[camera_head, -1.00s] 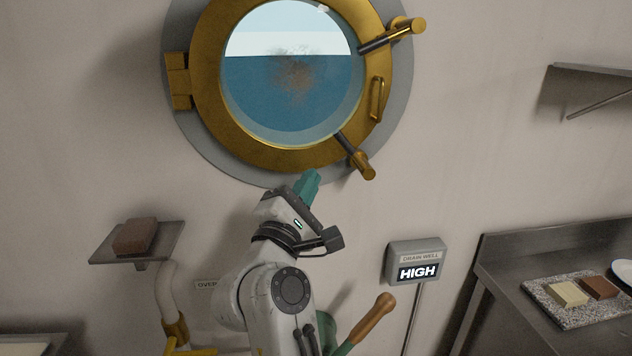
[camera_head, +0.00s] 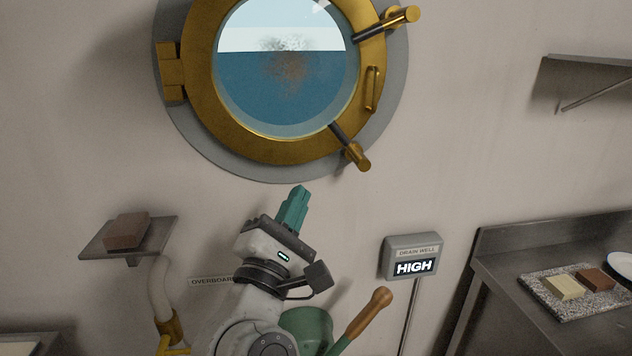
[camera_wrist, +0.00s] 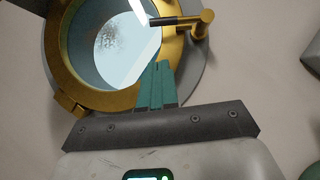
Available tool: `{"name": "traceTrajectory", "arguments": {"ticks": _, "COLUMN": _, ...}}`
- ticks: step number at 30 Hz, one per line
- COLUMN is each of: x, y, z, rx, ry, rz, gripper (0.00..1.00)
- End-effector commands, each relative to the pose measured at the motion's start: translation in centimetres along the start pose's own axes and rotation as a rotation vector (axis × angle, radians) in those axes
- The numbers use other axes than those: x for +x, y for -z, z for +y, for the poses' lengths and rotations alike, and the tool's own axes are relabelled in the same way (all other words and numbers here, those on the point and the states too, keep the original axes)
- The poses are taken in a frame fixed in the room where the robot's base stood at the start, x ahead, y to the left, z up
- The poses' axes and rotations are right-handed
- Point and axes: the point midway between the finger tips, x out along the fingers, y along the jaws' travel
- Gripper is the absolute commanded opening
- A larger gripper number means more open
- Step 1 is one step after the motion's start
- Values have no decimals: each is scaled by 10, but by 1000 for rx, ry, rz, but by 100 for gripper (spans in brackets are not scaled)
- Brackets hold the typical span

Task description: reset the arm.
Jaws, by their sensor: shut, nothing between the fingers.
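My gripper (camera_head: 294,206) has green fingers that are closed together with nothing between them. In the head view it points up, in front of the wall just below the brass porthole (camera_head: 202,90). In the wrist view the shut fingers (camera_wrist: 157,85) reach up over the lower part of the porthole's brass rim (camera_wrist: 105,98). My grey arm stands below the gripper, bent, and its lower part runs out of the bottom of the head view.
A small shelf with a brown block (camera_head: 127,231) is left of my arm. A drain well sign reading HIGH (camera_head: 414,267) and a wooden-handled lever (camera_head: 366,314) are to the right. A metal counter (camera_head: 500,250) holds a speckled board with two blocks. Wall space around the gripper is clear.

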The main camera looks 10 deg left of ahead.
Motion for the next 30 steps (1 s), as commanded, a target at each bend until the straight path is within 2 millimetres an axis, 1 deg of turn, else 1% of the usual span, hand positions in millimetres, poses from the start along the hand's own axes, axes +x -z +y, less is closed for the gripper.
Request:
{"name": "traceTrajectory", "arguments": {"ticks": 1, "x": 3, "y": -8, "z": -10, "rx": -100, "ry": -49, "rz": -28, "gripper": 0}}
{"name": "traceTrajectory", "arguments": {"ticks": 2, "x": 4, "y": -14, "z": -13, "rx": -177, "ry": -92, "rz": -47, "gripper": 0}}
{"name": "traceTrajectory", "arguments": {"ticks": 4, "x": 3, "y": -24, "z": -23, "rx": -396, "ry": -204, "rz": -94, "gripper": 0}}
{"name": "traceTrajectory", "arguments": {"ticks": 7, "x": -7, "y": -32, "z": -38, "rx": -753, "ry": -374, "rz": -151, "gripper": 0}}
{"name": "traceTrajectory", "arguments": {"ticks": 8, "x": -11, "y": -31, "z": -44, "rx": -861, "ry": -425, "rz": -162, "gripper": 0}}
{"name": "traceTrajectory", "arguments": {"ticks": 9, "x": -18, "y": -29, "z": -53, "rx": -1005, "ry": -493, "rz": -174, "gripper": 0}}
{"name": "traceTrajectory", "arguments": {"ticks": 11, "x": -30, "y": -24, "z": -69, "rx": -1219, "ry": -595, "rz": -182, "gripper": 0}}
{"name": "traceTrajectory", "arguments": {"ticks": 12, "x": -39, "y": -19, "z": -82, "rx": -1360, "ry": -665, "rz": -182, "gripper": 0}}
{"name": "traceTrajectory", "arguments": {"ticks": 14, "x": -54, "y": -11, "z": -106, "rx": -1567, "ry": -774, "rz": -171, "gripper": 0}}
{"name": "traceTrajectory", "arguments": {"ticks": 15, "x": -66, "y": -5, "z": -124, "rx": -1701, "ry": -850, "rz": -158, "gripper": 0}}
{"name": "traceTrajectory", "arguments": {"ticks": 17, "x": -85, "y": 3, "z": -155, "rx": -1894, "ry": -971, "rz": -123, "gripper": 0}}
{"name": "traceTrajectory", "arguments": {"ticks": 18, "x": -98, "y": 6, "z": -178, "rx": -2015, "ry": -1059, "rz": -92, "gripper": 0}}
{"name": "traceTrajectory", "arguments": {"ticks": 20, "x": -120, "y": 10, "z": -214, "rx": -2178, "ry": -1195, "rz": -36, "gripper": 0}}
{"name": "traceTrajectory", "arguments": {"ticks": 21, "x": -134, "y": 10, "z": -237, "rx": -2270, "ry": -1286, "rz": 6, "gripper": 0}}
{"name": "traceTrajectory", "arguments": {"ticks": 23, "x": -157, "y": 8, "z": -272, "rx": -2385, "ry": -1429, "rz": 80, "gripper": 0}}
{"name": "traceTrajectory", "arguments": {"ticks": 24, "x": -173, "y": 4, "z": -294, "rx": -2449, "ry": -1526, "rz": 133, "gripper": 0}}
{"name": "traceTrajectory", "arguments": {"ticks": 25, "x": -185, "y": 1, "z": -310, "rx": -2489, "ry": -1602, "rz": 176, "gripper": 0}}
{"name": "traceTrajectory", "arguments": {"ticks": 26, "x": -197, "y": -4, "z": -326, "rx": -2522, "ry": -1677, "rz": 222, "gripper": 0}}
{"name": "traceTrajectory", "arguments": {"ticks": 27, "x": -214, "y": -11, "z": -347, "rx": -2555, "ry": -1781, "rz": 286, "gripper": 0}}
{"name": "traceTrajectory", "arguments": {"ticks": 28, "x": -227, "y": -17, "z": -362, "rx": 2489, "ry": 1802, "rz": -325, "gripper": 0}}
{"name": "traceTrajectory", "arguments": {"ticks": 29, "x": -240, "y": -24, "z": -377, "rx": 2401, "ry": 1808, "rz": -362, "gripper": 0}}
{"name": "traceTrajectory", "arguments": {"ticks": 30, "x": -258, "y": -35, "z": -394, "rx": 2287, "ry": 1819, "rz": -409, "gripper": 0}}
